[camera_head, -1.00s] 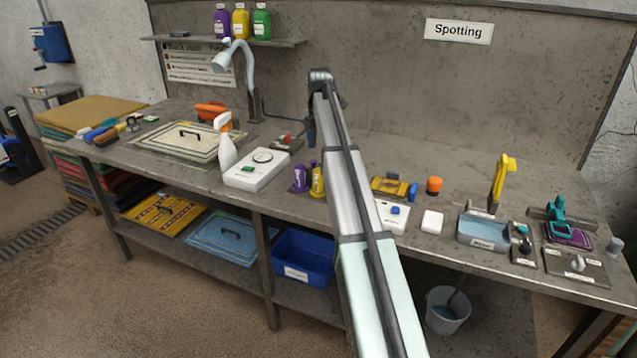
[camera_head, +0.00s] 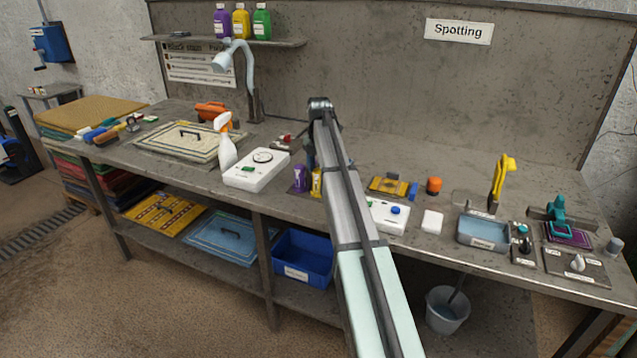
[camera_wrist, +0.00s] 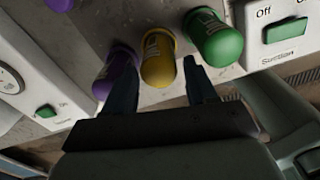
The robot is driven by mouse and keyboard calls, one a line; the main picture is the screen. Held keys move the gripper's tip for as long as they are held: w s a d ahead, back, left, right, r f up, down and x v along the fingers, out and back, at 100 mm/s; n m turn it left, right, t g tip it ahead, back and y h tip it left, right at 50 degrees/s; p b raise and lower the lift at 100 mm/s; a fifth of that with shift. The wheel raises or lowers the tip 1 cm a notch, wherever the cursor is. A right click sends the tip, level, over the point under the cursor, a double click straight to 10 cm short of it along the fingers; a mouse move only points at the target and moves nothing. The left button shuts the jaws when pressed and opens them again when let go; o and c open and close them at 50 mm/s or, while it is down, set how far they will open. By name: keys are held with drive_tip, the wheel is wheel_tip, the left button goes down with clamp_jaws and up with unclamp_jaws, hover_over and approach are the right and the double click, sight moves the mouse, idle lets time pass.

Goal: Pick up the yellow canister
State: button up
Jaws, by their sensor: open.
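The yellow canister (camera_head: 316,182) stands on the bench, partly hidden by my arm in the head view. In the wrist view the yellow canister (camera_wrist: 158,58) is between a purple canister (camera_wrist: 118,72) on its left and a green one (camera_wrist: 213,38) on its right. My gripper (camera_wrist: 161,72) is open, with one finger on the purple side and the other on the green side of the yellow canister. I cannot tell whether either finger touches a canister. The purple canister also shows in the head view (camera_head: 299,178); the green one is hidden there by my arm.
A white box with a dial (camera_head: 256,170) and a spray bottle (camera_head: 225,141) stand left of the canisters. A white switch box (camera_head: 388,216) is to the right. Similar purple, yellow and green bottles (camera_head: 241,21) stand on the wall shelf. The bench behind is mostly clear.

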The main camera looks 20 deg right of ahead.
sight(319, 179)
drive_tip(key=shift+w+f, duration=0.1)
drive_tip(key=shift+f, duration=2.55)
drive_tip(key=c, duration=0.9)
